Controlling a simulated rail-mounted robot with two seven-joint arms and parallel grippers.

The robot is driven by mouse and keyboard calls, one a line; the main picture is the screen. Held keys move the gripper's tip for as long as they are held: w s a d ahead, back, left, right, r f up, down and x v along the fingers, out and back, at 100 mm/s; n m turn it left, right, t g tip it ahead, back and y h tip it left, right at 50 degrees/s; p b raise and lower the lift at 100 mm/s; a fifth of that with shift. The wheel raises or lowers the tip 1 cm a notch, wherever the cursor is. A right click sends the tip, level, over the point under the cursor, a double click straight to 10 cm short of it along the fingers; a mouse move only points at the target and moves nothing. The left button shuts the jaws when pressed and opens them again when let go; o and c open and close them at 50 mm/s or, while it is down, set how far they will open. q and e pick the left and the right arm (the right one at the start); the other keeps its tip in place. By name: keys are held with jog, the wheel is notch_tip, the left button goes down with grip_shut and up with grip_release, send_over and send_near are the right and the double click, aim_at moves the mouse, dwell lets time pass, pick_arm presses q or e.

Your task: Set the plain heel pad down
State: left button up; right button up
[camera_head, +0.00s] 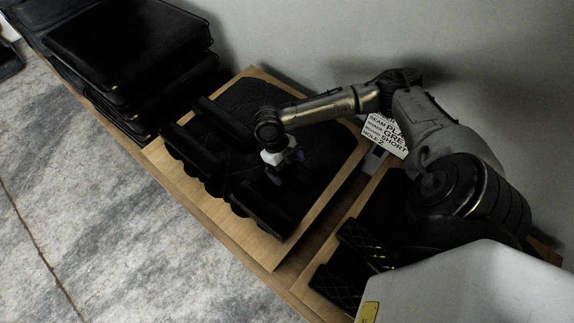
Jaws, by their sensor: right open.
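My right gripper (286,172) comes in from the right and points down over the wooden board (274,253). Its jaws are open, with dark padding close below them. Several black pads lie on the board. One smooth-looking black pad (262,208) lies just in front of the gripper, near the board's front edge. A ridged black pad (192,158) and a long black pad (222,120) lie to its left. I cannot tell for sure which one is the plain heel pad, or whether the gripper touches anything. My left gripper is out of view.
A printed card (387,134) stands behind the board's right side. A second board (309,284) at lower right carries quilted black pads (360,243). Stacked black cushions (128,45) fill the upper left. A wall rises behind; marbled floor (110,200) lies in front.

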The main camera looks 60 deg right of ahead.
jog(key=shift+r, duration=0.15)
jog(key=p+v, duration=0.3)
jog(key=v, duration=0.9)
jog(key=shift+w, duration=0.1)
dwell(0.4)
